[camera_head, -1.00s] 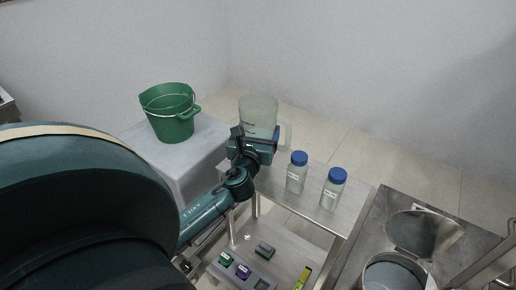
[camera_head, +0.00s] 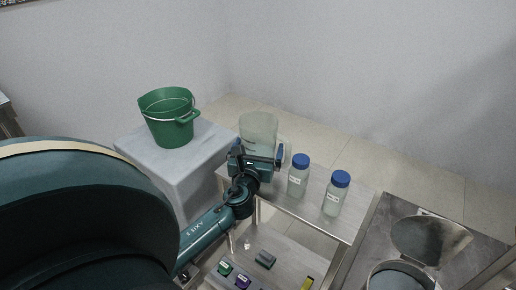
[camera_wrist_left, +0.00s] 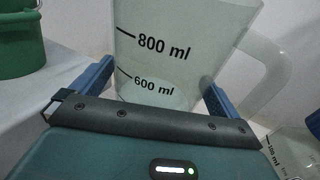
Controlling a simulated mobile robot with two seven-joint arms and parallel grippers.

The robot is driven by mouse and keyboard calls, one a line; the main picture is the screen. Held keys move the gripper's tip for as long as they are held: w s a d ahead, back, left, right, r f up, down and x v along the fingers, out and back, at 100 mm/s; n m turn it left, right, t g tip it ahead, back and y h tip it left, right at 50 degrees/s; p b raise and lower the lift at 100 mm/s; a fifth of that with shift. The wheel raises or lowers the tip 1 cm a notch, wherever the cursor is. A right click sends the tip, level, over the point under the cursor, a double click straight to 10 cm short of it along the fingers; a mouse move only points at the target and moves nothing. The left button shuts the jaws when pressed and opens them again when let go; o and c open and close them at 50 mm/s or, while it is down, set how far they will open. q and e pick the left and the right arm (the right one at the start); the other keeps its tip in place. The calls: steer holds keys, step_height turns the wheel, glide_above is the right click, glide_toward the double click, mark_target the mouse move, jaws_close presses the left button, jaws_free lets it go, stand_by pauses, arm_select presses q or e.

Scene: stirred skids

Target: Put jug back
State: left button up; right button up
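The clear jug (camera_head: 258,128) stands upright at the far left end of the cart's top shelf. In the left wrist view the jug (camera_wrist_left: 175,45) shows 800 ml and 600 ml marks, with its handle to the right. My left gripper (camera_head: 259,150) is on the near side of the jug, fingers spread. In the wrist view the left gripper (camera_wrist_left: 158,80) has a finger towards each side of the jug's lower body, with a gap at the left. Contact at the right finger is unclear. The jug's base is partly hidden. My right gripper is out of view.
Two blue-capped bottles (camera_head: 299,178) (camera_head: 335,196) stand right of the jug on the cart's top shelf (camera_head: 290,204). A green bucket (camera_head: 169,120) sits on a grey block (camera_head: 160,160) at the left. An open metal vessel (camera_head: 398,277) is at the lower right.

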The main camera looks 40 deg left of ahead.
arm_select(q)
steer(key=shift+s+r, duration=0.1)
steer(key=shift+r, duration=0.1)
steer(key=v, duration=1.2)
steer(key=s+d+n+h, duration=0.2)
steer(key=d+n+h, duration=0.2)
steer(key=d+n, duration=0.4)
steer(key=s+d+f+n+g+h, duration=0.1)
steer(key=s+d+n+h, duration=0.2)
steer(key=d+n+h, duration=0.2)
steer(key=s+d+n+g+h, duration=0.1)
steer(key=d+n+h, duration=0.4)
steer(key=d+n, duration=0.5)
steer(key=shift+s+d+f+n+p, duration=0.15)
steer(key=shift+s+d+n+p, duration=0.25)
steer(key=shift+s+n, duration=0.55)
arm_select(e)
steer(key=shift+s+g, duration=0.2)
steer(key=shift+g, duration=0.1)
arm_select(q)
steer(key=shift+w+a, duration=0.1)
steer(key=shift+w, duration=0.05)
